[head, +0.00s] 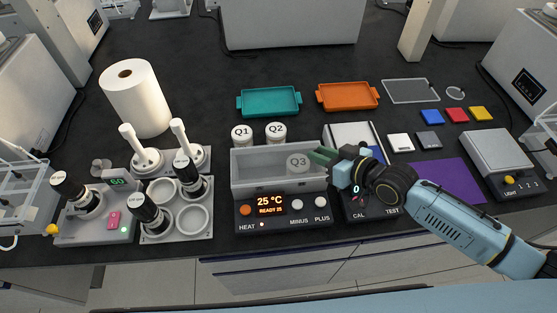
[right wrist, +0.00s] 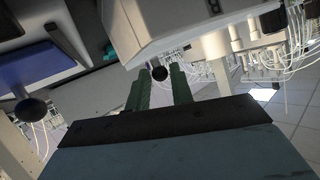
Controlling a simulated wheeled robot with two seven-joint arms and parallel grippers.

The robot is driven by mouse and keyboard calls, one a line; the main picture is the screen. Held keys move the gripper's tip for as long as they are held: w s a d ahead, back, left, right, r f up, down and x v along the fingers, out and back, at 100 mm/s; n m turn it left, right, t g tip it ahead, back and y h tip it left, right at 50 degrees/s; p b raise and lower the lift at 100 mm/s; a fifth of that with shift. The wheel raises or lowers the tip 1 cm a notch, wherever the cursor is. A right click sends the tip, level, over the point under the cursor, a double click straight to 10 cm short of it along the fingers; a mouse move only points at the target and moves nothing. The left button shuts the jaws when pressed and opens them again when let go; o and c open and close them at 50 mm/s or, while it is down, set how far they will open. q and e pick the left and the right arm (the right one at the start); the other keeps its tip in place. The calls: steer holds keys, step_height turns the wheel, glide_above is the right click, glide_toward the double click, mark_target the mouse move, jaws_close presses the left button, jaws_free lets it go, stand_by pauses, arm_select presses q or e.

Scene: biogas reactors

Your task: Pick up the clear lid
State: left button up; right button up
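A clear flat rectangular panel with a grey rim (head: 398,98), which looks like the clear lid, lies on the dark bench at the back right, right of the orange tray. My right gripper (head: 323,156) is well in front and to the left of it, over the right end of the grey open bath (head: 250,178). In the right wrist view its two green fingers (right wrist: 159,90) stand apart with nothing visibly held. A dark round knob (right wrist: 160,73) shows between or beyond them; I cannot tell what it belongs to. My left gripper is not in view.
Teal (head: 269,102) and orange (head: 347,96) trays lie behind the bath. Jars Q1 (head: 242,135) and Q2 (head: 276,133) stand at its back edge; jar Q3 (head: 298,163) is inside. A paper roll (head: 136,98) stands left. Small coloured squares lie right.

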steer(key=shift+w+a+f, duration=0.1)
steer(key=shift+w+a, duration=0.05)
steer(key=shift+w, duration=0.05)
jaws_close()
